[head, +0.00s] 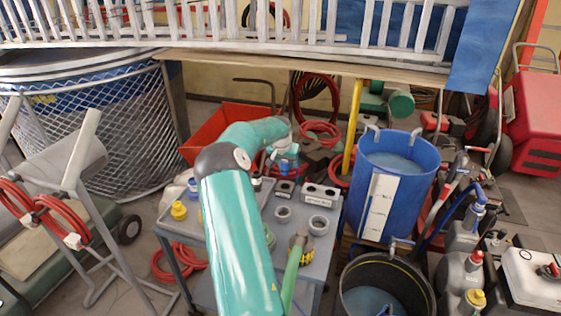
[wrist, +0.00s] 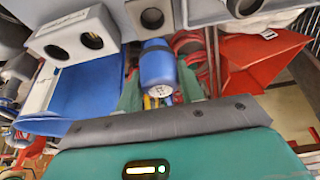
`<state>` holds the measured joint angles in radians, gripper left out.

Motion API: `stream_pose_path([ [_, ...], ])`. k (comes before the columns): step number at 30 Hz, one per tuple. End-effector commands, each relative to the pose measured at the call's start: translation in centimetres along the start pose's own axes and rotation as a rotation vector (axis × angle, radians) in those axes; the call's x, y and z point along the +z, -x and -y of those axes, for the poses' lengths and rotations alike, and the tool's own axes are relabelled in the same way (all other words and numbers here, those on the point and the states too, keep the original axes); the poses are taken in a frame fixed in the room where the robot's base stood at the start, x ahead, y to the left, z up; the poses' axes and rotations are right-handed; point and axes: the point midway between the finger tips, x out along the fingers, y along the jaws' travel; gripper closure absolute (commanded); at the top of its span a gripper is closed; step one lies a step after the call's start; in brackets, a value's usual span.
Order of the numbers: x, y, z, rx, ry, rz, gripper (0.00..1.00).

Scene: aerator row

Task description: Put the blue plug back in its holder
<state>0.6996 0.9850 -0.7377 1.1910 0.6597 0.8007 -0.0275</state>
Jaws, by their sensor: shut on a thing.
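My gripper (head: 284,150) is at the end of my teal arm, above the far part of the grey table. In the wrist view my gripper (wrist: 160,88) is shut on the blue plug (wrist: 157,62), a blue cylinder with a dark band. The plug's lower part is between the green fingers. In the head view the plug (head: 288,164) is small and partly hidden by my gripper. A grey block with one dark hole (head: 284,188) stands just below it in the picture, apart from the plug. A longer grey block with several holes (head: 321,196) stands to its right.
The table (head: 272,235) also bears grey rings (head: 318,225) and a yellow-capped bottle (head: 179,210). A blue water barrel (head: 420,180) stands close to the right. A red crate (head: 200,148) lies behind the table. A white railing (head: 300,45) crosses above.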

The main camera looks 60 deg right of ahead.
Motion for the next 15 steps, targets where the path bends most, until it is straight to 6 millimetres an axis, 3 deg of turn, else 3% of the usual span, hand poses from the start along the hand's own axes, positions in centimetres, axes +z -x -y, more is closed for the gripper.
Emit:
stream_pose_path([
  [15, 1.5, -3.5, 0.2, 0.000, 0.002, -0.001, 0.86],
])
